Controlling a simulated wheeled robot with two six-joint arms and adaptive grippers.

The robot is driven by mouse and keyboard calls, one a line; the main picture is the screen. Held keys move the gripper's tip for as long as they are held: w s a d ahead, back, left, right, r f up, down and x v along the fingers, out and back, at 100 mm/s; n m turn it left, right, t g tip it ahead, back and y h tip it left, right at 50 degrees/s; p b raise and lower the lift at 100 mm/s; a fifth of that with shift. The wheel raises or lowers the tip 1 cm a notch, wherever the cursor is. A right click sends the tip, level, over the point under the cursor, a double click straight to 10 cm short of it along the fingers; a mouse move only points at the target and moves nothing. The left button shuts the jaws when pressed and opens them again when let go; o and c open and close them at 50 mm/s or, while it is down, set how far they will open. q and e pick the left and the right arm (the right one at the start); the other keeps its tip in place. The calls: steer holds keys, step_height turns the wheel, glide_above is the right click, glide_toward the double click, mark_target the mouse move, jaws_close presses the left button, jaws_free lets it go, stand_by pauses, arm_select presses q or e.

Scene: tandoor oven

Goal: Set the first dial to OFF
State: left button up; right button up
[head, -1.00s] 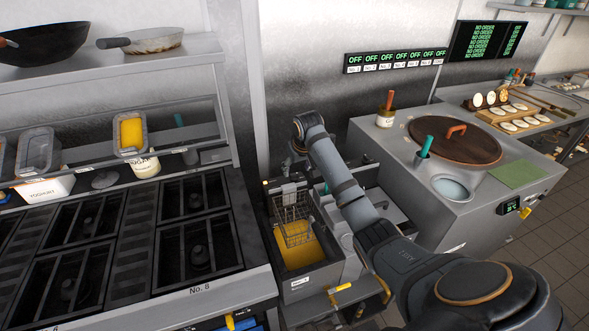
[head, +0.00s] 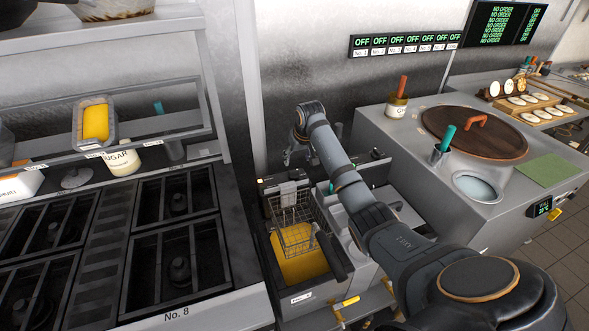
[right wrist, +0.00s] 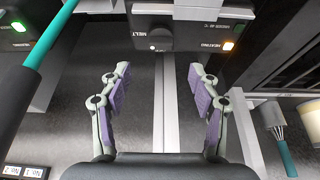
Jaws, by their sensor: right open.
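A dark control box with a round dial (right wrist: 160,38) shows at the top middle of the right wrist view. In the head view my right gripper (head: 293,153) hangs behind the fryer (head: 333,262), small and partly hidden by my arm. The dial's exact setting is too small to read. My left gripper is out of view.
A stove counter (head: 200,305) stands left, and a steel tandoor (head: 400,140) with a round lid (head: 450,130) stands right. A row of OFF displays (head: 405,42) is on the wall.

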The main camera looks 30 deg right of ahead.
mark_target(294, 170)
steer(key=x, duration=0.8)
steer(key=shift+a+f, duration=0.1)
steer(key=c, duration=1.2)
